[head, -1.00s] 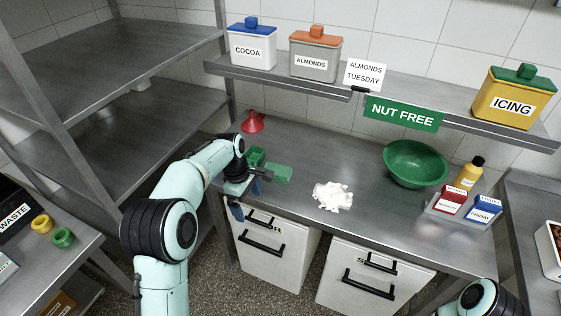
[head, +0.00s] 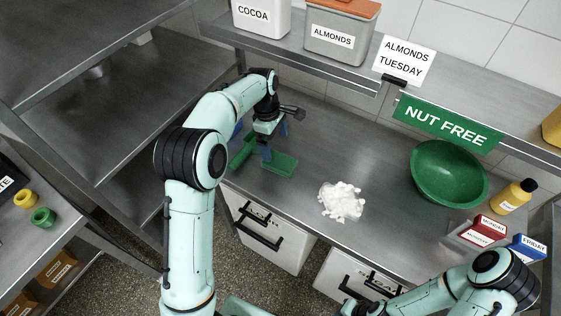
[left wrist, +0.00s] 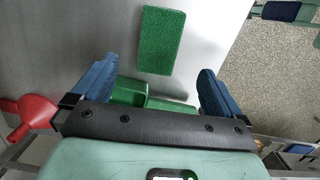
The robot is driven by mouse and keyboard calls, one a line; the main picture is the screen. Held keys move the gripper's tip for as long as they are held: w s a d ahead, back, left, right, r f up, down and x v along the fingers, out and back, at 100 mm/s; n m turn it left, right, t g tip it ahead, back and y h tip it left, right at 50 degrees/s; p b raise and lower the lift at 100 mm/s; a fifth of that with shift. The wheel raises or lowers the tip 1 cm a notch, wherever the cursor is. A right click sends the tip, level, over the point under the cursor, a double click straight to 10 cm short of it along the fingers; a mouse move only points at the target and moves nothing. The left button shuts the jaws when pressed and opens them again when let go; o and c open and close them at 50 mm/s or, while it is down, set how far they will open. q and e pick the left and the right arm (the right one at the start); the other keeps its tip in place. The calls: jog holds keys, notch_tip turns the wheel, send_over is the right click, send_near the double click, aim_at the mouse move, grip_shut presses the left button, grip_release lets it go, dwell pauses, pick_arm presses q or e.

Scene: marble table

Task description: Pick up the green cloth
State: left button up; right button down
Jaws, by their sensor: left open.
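The green cloth (head: 279,164) lies flat as a small rectangle near the front left of the steel table. It shows in the left wrist view (left wrist: 162,42) as a textured green patch. My left gripper (head: 275,141) is over the left part of the table, close to the cloth. In the left wrist view its blue fingers are wide apart with nothing between them (left wrist: 157,70), and the cloth lies ahead of them. My right arm shows at the lower right, but its gripper cannot be made out.
A green tray-like object (head: 243,153) sits just left of the cloth, partly under my left gripper (left wrist: 130,92). A white powdery heap (head: 342,201) and a green bowl (head: 449,172) are to the right. A shelf (head: 350,62) overhangs the back.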

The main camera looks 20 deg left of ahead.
aim_at(279, 159)
pick_arm(q)
jog(key=f, duration=0.3)
jog(key=shift+w+d+f, duration=0.15)
jog(key=shift+d+f, duration=0.15)
jog(key=shift+f, duration=0.1)
jog(key=shift+d+f+b, duration=0.15)
jog(key=shift+d+f, duration=0.05)
jog(key=shift+f, duration=1)
jog(key=shift+d+f+b, duration=0.15)
jog(key=shift+f, duration=1)
jog(key=c, duration=1.1)
